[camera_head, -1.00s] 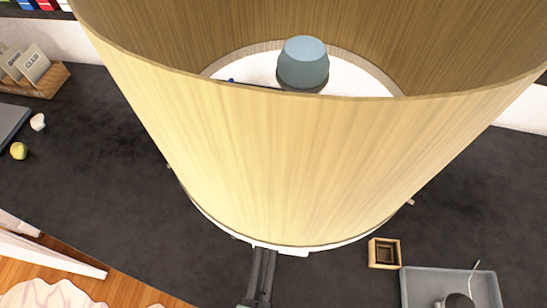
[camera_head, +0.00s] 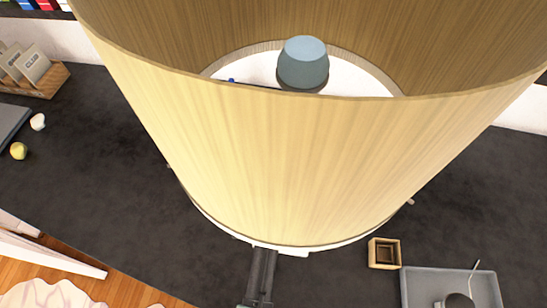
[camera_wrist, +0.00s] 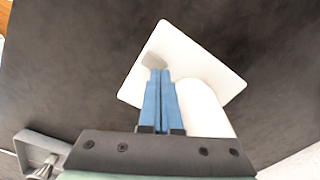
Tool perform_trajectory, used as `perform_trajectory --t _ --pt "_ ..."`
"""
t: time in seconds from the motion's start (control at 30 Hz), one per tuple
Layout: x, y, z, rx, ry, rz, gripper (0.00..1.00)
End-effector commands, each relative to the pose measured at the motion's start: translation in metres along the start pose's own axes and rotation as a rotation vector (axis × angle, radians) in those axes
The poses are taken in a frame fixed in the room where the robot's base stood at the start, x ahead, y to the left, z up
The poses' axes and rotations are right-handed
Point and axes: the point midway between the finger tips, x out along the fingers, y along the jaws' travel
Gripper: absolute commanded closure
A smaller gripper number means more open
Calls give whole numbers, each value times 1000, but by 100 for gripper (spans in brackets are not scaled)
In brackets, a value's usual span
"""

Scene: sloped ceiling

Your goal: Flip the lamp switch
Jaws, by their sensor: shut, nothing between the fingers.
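The lamp's large pale wood-grained shade (camera_head: 270,165) fills the middle of the head view, with a blue-grey bulb (camera_head: 303,62) inside. In the wrist view, the lamp's white square base (camera_wrist: 208,62) lies on the dark surface, and its white rounded stem (camera_wrist: 203,108) stands at the right of my fingers. A small grey piece (camera_wrist: 154,60), which looks like the switch, sits on the base. My gripper (camera_wrist: 160,72) is shut and empty, its blue fingertips right at this grey piece; I cannot tell whether they touch it. In the head view the shade hides my fingers and the switch.
A small wooden box (camera_head: 384,253) and a grey tray (camera_head: 418,284) sit at the lower right of the dark surface (camera_head: 95,150). A wooden holder with cards (camera_head: 42,82) stands at the upper left. The dark surface left of the shade is mostly clear.

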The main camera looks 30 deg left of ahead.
Motion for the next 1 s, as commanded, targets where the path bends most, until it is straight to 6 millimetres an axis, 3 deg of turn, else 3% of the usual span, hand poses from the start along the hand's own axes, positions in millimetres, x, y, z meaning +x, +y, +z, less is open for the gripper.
perform_trajectory --t 1.0 --pt "8 0 0 0 0 0 100"
